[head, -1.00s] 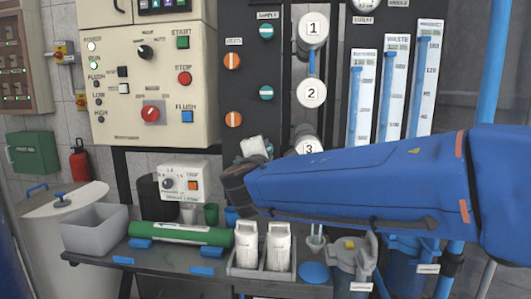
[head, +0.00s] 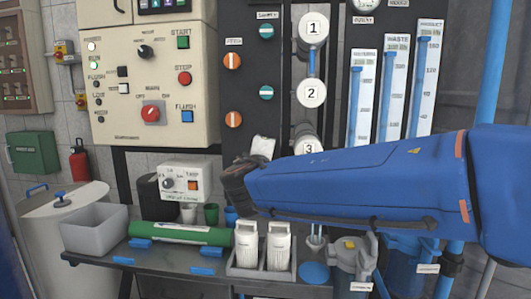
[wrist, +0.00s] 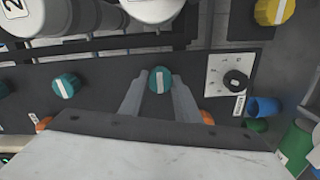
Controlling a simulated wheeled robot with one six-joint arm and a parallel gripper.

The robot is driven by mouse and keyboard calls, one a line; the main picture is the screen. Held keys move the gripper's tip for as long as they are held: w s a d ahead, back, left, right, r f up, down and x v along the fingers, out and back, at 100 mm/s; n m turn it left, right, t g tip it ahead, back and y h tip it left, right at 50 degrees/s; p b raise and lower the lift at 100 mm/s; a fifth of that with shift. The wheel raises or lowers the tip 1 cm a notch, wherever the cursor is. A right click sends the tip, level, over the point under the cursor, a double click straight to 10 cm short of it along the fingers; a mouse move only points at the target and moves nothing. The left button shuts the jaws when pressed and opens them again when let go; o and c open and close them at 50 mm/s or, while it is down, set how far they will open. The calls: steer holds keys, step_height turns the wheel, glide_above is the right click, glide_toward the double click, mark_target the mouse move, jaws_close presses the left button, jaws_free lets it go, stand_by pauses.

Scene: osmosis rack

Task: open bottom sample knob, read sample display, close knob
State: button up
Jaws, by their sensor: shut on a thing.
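The bottom sample knob (wrist: 160,77) is teal with a white bar and sits on the dark panel. In the wrist view it is between the two grey fingers of my gripper (wrist: 158,86), which is shut on it. In the head view my wrist hides the bottom knob and the fingers. Two higher teal sample knobs show there, the top one (head: 266,31) and the middle one (head: 266,93). I cannot tell which device is the sample display, and no reading is legible.
A white dial with a black knob (wrist: 235,80) is right of my gripper in the wrist view. Orange feed knobs (head: 232,61) are on the panel. A small box (head: 184,181) stands above the bench. White bottles (head: 247,245) and a green cylinder (head: 180,234) are below my arm.

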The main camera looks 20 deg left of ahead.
steer(key=shift+f, duration=0.15)
steer(key=o, duration=1)
steer(key=shift+o, duration=0.2)
steer(key=shift+s, duration=0.1)
steer(key=v, duration=1.7)
steer(key=shift+d, duration=0.2)
